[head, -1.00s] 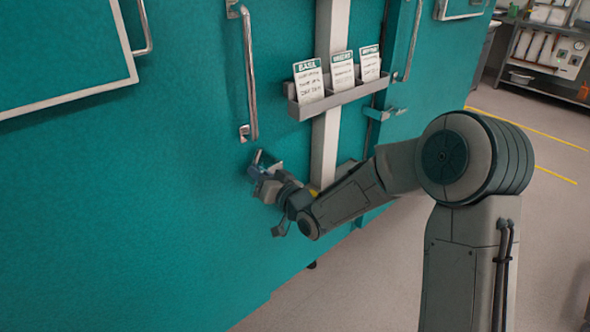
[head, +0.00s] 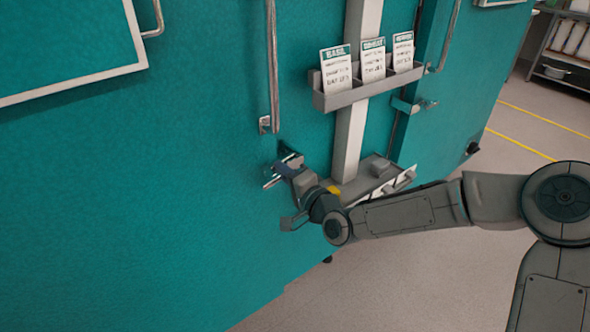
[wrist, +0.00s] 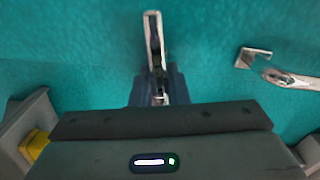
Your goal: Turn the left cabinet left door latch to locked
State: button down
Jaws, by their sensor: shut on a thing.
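The latch (head: 270,184) is a small silver lever on the teal left door (head: 190,210), below the long vertical door handle (head: 273,70). My gripper (head: 284,172) is at the latch, close against the door. In the wrist view, the silver latch lever (wrist: 153,38) stands out between the dark fingers of my gripper (wrist: 156,88), which is shut on it. The fingers hide part of the lever, and its exact angle on the door is hard to tell in the head view.
A grey card rack (head: 366,89) with three cards is on the white post, with a small grey shelf (head: 372,177) below, close to my wrist. Another silver latch (head: 408,105) is to the right. Open floor (head: 400,285) lies in front of the cabinet.

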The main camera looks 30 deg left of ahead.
jog(key=shift+s+f+m, duration=0.15)
jog(key=shift+f+m, duration=0.1)
jog(key=shift+m, duration=0.75)
jog(key=c, duration=1.4)
grip_release()
jog(key=shift+d, duration=0.2)
jog(key=p+v, duration=0.1)
jog(key=v, duration=1.2)
jog(key=shift+s+d+f, duration=0.1)
jog(key=shift+d, duration=0.05)
